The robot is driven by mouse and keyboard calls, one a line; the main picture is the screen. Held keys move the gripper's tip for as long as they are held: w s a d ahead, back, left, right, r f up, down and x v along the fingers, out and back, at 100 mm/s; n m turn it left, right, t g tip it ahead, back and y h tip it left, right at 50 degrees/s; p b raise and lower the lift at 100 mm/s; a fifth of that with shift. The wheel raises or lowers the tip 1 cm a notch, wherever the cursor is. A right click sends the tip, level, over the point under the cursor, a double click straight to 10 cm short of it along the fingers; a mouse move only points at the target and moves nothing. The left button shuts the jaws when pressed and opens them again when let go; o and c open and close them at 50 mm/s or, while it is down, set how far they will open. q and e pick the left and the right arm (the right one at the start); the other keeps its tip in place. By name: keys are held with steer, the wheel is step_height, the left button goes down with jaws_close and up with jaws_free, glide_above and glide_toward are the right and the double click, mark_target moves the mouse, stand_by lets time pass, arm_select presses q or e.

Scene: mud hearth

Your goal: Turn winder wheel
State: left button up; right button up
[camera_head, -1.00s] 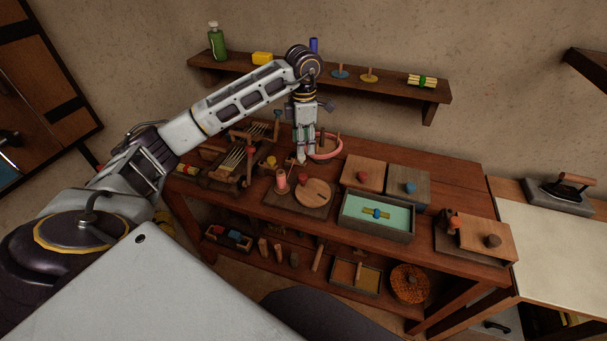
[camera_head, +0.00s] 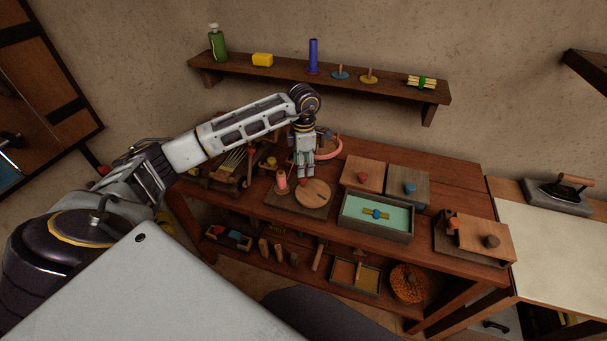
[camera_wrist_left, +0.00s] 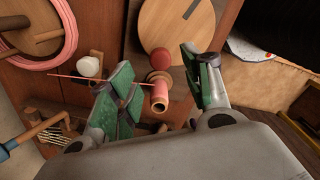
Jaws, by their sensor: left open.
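The winder on the table has a round wooden wheel (camera_head: 317,194) on a flat dark board (camera_head: 300,208), with a pink spool (camera_head: 281,181) at its left. In the left wrist view the wheel (camera_wrist_left: 185,25) is at the top. A red knob (camera_wrist_left: 159,59) and the pink spool (camera_wrist_left: 158,95) appear between the green-padded fingers. A thin pink thread runs left from the spool. My left gripper (camera_head: 303,173) is open, pointing down just above the wheel's back edge; it also shows in the left wrist view (camera_wrist_left: 163,82). It holds nothing. My right gripper is not in view.
A pink coil (camera_head: 329,148) stands behind the gripper and a small loom (camera_head: 233,160) is at its left. A teal-lined tray (camera_head: 377,216) and wooden boxes (camera_head: 362,174) are at the right. A wall shelf (camera_head: 320,76) runs above the table.

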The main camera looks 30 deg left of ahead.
mark_target(313, 189)
arm_select(q)
step_height(313, 189, down, 3)
steer(key=shift+f, duration=1.1)
steer(key=c, duration=1)
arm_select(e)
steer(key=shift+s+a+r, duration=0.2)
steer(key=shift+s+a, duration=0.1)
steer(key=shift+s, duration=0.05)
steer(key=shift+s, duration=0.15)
arm_select(q)
steer(key=shift+s+n, duration=0.15)
steer(key=shift+n, duration=0.15)
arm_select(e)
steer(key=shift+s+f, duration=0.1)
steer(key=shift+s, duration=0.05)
